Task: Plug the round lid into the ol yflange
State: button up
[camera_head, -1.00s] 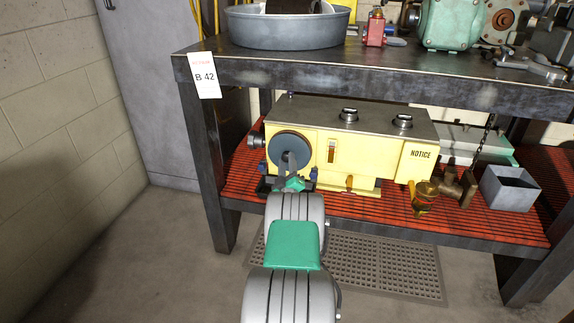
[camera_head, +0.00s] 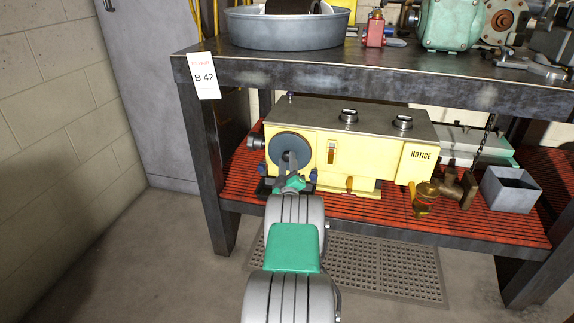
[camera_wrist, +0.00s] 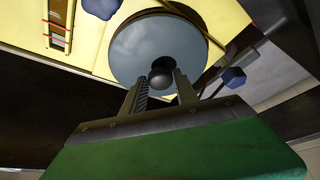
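The round lid (camera_head: 276,143) is a blue-grey disc with a dark ball knob at its centre. It stands upright against the left part of the yellow machine's front (camera_head: 375,155) on the lower shelf. In the wrist view the lid (camera_wrist: 135,48) fills the top middle, face towards me. My gripper (camera_head: 289,162) is in front of the lid. In the wrist view its two fingers (camera_wrist: 162,84) lie on either side of the knob and appear shut on it. The flange is hidden behind the lid, so I cannot tell how deep the lid sits.
Blue bolt heads (camera_wrist: 233,78) flank the lid. A brass fitting (camera_head: 424,197) and a grey open box (camera_head: 510,190) are to the right on the red slatted shelf (camera_head: 380,208). The thick tabletop (camera_head: 340,78) is above.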

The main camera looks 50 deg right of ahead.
jog(key=o, duration=0.4)
jog(key=shift+o, duration=0.3)
jog(key=shift+f, duration=0.15)
jog(key=v, duration=0.7)
jog(key=shift+s+a, duration=0.2)
jog(key=shift+a, duration=0.15)
